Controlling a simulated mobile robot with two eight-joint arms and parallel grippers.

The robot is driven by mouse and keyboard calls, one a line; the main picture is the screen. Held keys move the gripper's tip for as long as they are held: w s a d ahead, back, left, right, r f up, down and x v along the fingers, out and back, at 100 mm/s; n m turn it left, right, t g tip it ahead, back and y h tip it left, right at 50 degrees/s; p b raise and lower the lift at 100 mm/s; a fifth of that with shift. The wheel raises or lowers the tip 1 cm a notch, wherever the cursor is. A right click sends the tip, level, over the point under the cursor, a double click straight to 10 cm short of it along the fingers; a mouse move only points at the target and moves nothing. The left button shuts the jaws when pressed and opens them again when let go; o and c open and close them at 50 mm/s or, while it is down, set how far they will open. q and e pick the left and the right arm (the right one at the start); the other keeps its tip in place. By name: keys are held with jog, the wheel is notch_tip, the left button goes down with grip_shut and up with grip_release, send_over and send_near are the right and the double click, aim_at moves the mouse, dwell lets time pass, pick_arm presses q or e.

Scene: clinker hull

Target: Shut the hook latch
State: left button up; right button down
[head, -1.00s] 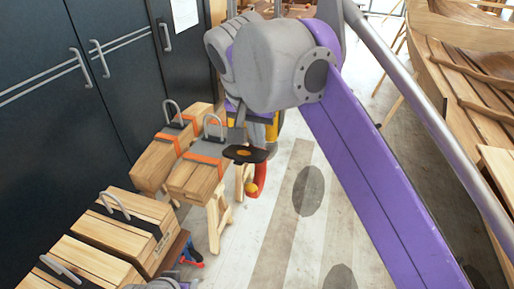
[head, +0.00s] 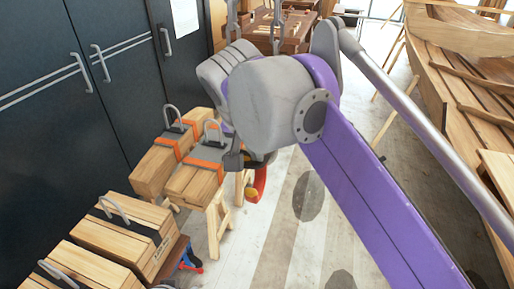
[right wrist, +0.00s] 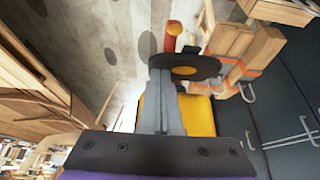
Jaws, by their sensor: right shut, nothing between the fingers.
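I cannot make out a hook latch in either view. My right gripper (head: 236,160) hangs from the purple arm in the middle of the head view, beside the far wooden blocks. In the right wrist view its grey fingers (right wrist: 160,95) are together with nothing between them. Just beyond the fingertips is a flat black piece with an orange centre (right wrist: 192,68). It is partly hidden behind the gripper in the head view; whether they touch is unclear. A red-and-yellow part (head: 258,182) shows below it. My left gripper is not seen.
Wooden blocks with grey U-shaped bars (head: 118,232) line the left, some with orange bands (head: 205,168). Dark cabinet doors (head: 70,110) with bar handles stand behind them. A wooden boat hull (head: 470,80) is at right. Pale floor (head: 290,225) lies open between.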

jog(key=shift+s, duration=0.1)
jog(key=shift+s+a+f+t+h, duration=0.15)
jog(key=shift+s+f+t, duration=0.15)
jog(key=shift+f+t, duration=0.15)
jog(key=shift+s+a+f+t+h, duration=0.15)
jog(key=shift+s+f+t, duration=0.15)
jog(key=shift+t, duration=0.15)
jog(key=f+t, duration=0.1)
jog(key=s+f+t, duration=0.1)
jog(key=shift+a+t+h, duration=0.15)
jog(key=shift+t+h, duration=0.25)
pick_arm(q)
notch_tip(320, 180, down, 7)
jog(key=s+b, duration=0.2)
jog(key=b, duration=0.3)
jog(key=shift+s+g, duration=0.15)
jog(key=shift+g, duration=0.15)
pick_arm(e)
jog(key=shift+w+d+f+t+h, duration=0.15)
jog(key=shift+w+f+t+h, duration=0.35)
jog(key=shift+f+t, duration=1.25)
jog(key=shift+w+d+f+t+h, duration=0.2)
jog(key=shift+w+f+t+h, duration=0.35)
jog(key=shift+f+t, duration=1.25)
jog(key=shift+w+d+f+t+h, duration=0.25)
jog(key=shift+f+t+h, duration=0.4)
jog(key=shift+f+t, duration=1.1)
jog(key=shift+a+f, duration=0.1)
jog(key=shift+f, duration=0.1)
